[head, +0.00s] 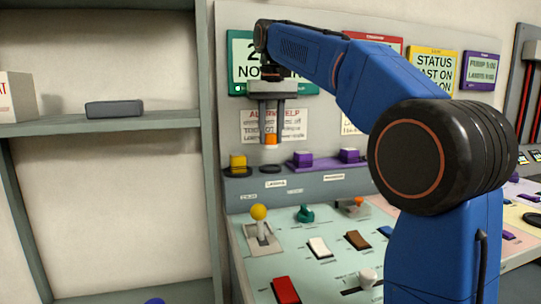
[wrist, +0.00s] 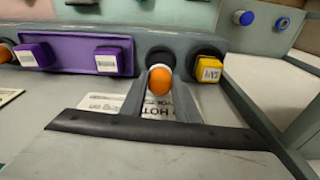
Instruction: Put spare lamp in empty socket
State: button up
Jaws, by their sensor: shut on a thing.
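My gripper (head: 271,132) points down above the console's back ledge. Its fingers are shut on an orange lamp (head: 271,140), which has a pale lower end. In the wrist view the orange lamp (wrist: 160,80) shows between the fingers. The empty socket (head: 272,169) is a dark round recess in the ledge, below the held lamp and apart from it. In the wrist view the dark socket (wrist: 160,57) appears just beyond the lamp. How well the two line up is hard to tell.
A yellow lamp block (head: 238,161) stands left of the socket. Purple blocks (head: 302,158) stand to its right. The sloped panel in front carries a yellow-knobbed lever (head: 258,212) and several switches. A shelf (head: 150,122) at the left holds a grey case (head: 113,109).

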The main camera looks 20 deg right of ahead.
aim_at(271, 144)
jog(key=shift+s+f, duration=0.1)
jog(key=shift+f, duration=1.55)
jog(key=shift+w+f, duration=0.2)
jog(key=shift+f, duration=1.35)
jog(key=o, duration=1.1)
jog(key=shift+f, duration=0.1)
jog(key=shift+c, duration=0.2)
jog(key=r, duration=0.4)
jog(key=s+r, duration=0.1)
jog(key=r, duration=0.7)
jog(key=shift+s, duration=0.2)
jog(key=shift+r, duration=0.1)
jog(key=shift+s, duration=0.1)
